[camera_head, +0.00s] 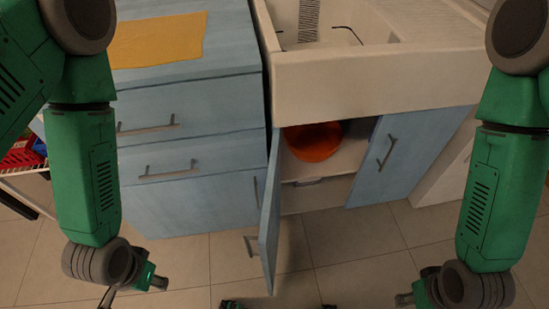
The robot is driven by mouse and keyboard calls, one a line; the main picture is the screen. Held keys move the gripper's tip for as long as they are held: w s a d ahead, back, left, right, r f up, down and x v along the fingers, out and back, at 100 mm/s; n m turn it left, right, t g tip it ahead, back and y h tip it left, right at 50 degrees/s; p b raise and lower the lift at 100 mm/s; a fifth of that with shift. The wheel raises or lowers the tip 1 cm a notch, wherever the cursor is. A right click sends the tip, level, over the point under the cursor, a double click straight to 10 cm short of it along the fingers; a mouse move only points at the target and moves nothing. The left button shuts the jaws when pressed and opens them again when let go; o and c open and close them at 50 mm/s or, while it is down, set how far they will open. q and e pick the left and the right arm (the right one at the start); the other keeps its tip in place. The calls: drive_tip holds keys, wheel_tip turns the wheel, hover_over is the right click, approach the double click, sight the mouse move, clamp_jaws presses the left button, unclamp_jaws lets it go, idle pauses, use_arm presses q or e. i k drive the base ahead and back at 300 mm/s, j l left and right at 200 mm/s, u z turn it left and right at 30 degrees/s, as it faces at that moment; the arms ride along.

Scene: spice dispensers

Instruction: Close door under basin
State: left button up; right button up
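The basin (375,75) is a pale sink set in a counter, with a cabinet under it. The left cabinet door (269,228) is light blue and stands wide open, swung out toward me and seen nearly edge-on. Its handle (250,245) shows on the left side of the door. The right cabinet door (408,150) looks shut.
An orange-red bowl (312,141) sits inside the open cabinet. Blue drawers (190,110) stand left of the basin, with a yellow cloth (158,40) on top. A rack with red items (22,158) is at the far left. The tiled floor (350,240) is clear around the door.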

sight(268, 238)
drive_tip(key=k+j+z, duration=0.3)
drive_tip(key=j, duration=0.2)
drive_tip(key=k+j+z, duration=0.25)
drive_tip(key=j, duration=0.2)
drive_tip(key=j+z, duration=0.2)
